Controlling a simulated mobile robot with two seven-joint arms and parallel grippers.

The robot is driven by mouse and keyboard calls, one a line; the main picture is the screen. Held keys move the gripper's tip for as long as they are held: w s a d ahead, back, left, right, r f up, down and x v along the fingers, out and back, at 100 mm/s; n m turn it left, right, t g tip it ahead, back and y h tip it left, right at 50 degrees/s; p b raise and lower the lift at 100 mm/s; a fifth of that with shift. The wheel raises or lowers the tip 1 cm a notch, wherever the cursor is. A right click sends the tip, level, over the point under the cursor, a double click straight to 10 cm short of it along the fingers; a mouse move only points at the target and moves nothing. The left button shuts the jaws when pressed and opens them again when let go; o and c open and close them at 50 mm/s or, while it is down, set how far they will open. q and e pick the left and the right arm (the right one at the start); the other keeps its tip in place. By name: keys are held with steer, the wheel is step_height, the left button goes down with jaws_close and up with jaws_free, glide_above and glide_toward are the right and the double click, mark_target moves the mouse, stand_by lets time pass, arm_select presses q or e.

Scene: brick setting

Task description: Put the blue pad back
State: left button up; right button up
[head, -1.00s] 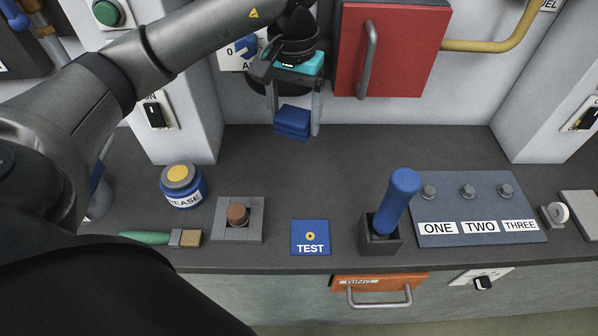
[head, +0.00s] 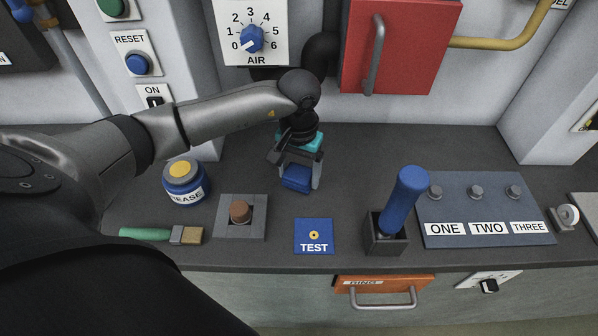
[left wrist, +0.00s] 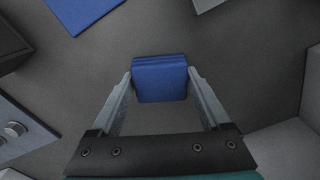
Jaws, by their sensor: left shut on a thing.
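The blue pad (head: 296,178) is a small ribbed block between the fingers of my left gripper (head: 297,184), which is shut on it. In the head view they are over the back middle of the dark bench, behind the blue TEST plate (head: 314,236). In the left wrist view, the pad (left wrist: 160,78) sits between the two fingertips of the gripper (left wrist: 160,82), with grey bench beyond it. Whether the pad touches the bench is hard to tell. My right gripper is not in view.
A brown block sits in a grey square holder (head: 254,228), left of the TEST plate. A blue cylinder (head: 402,200) leans in a dark socket (head: 387,244) at right. A red cabinet (head: 400,45) hangs behind.

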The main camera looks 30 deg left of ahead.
mark_target(299, 173)
arm_select(q)
steer(key=shift+f, duration=0.15)
steer(key=o, duration=1.2)
steer(key=shift+c, duration=0.2)
steer(key=shift+r, duration=0.5)
step_height(299, 173, up, 12)
steer(key=p, duration=0.1)
steer(key=shift+f, duration=0.25)
